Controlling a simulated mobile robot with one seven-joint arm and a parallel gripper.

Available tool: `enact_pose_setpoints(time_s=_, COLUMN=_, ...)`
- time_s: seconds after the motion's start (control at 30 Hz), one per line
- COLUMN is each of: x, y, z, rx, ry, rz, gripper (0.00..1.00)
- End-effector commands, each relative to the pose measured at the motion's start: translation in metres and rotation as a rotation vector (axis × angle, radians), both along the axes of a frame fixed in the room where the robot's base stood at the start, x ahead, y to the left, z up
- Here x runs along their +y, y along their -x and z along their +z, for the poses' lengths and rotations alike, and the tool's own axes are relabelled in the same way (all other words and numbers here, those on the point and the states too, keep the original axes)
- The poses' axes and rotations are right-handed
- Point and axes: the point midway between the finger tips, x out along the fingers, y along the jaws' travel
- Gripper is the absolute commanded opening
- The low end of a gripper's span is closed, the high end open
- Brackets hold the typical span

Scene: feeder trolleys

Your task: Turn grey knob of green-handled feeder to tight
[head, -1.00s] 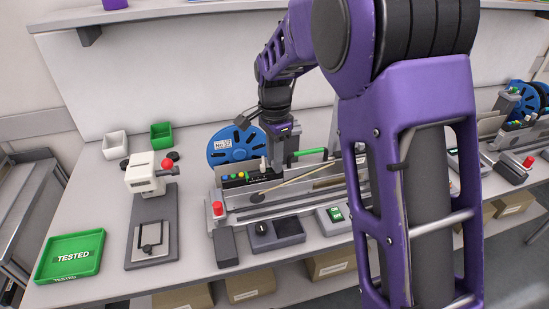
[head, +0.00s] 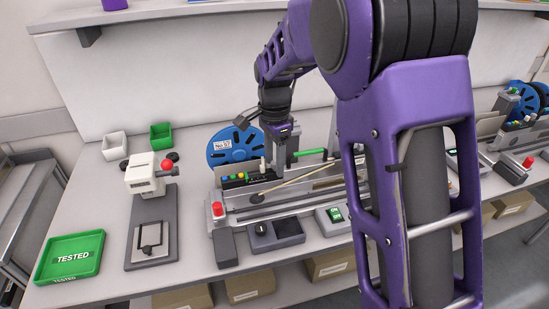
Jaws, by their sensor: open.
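The green-handled feeder is a long grey unit on the bench, and its green handle (head: 311,153) points right behind my arm. A blue reel (head: 232,147) labelled "No 57" stands at its back left. A small panel with coloured buttons (head: 239,176) is on its left end. A small pale upright part (head: 263,165) stands beside the panel; I cannot tell whether it is the grey knob. My gripper (head: 277,164) points down over the feeder, just right of that pale part and left of the green handle. It is open; its fingertips are small and partly hidden.
A red button (head: 217,209) is at the feeder's front left. A dark box with a knob (head: 276,234) and a green switch box (head: 333,218) stand in front. A white press (head: 150,178) and a green "TESTED" tray (head: 72,255) are left. My arm hides the feeder's right part.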

Motion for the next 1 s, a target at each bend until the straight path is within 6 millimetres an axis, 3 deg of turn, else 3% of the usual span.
enact_pose_setpoints(time_s=0.13, x=0.000, y=-0.001, z=0.007, rx=-0.002, ry=-0.001, rz=0.000, gripper=0.56)
enact_pose_setpoints(time_s=0.27, x=0.001, y=-0.001, z=0.027, rx=-0.006, ry=-0.002, rz=0.000, gripper=0.56)
enact_pose_setpoints(time_s=0.7, x=0.000, y=-0.001, z=0.131, rx=-0.004, ry=-0.001, rz=0.000, gripper=0.56)
enact_pose_setpoints(time_s=1.0, x=0.000, y=0.000, z=0.171, rx=-0.001, ry=0.000, rz=0.000, gripper=0.56)
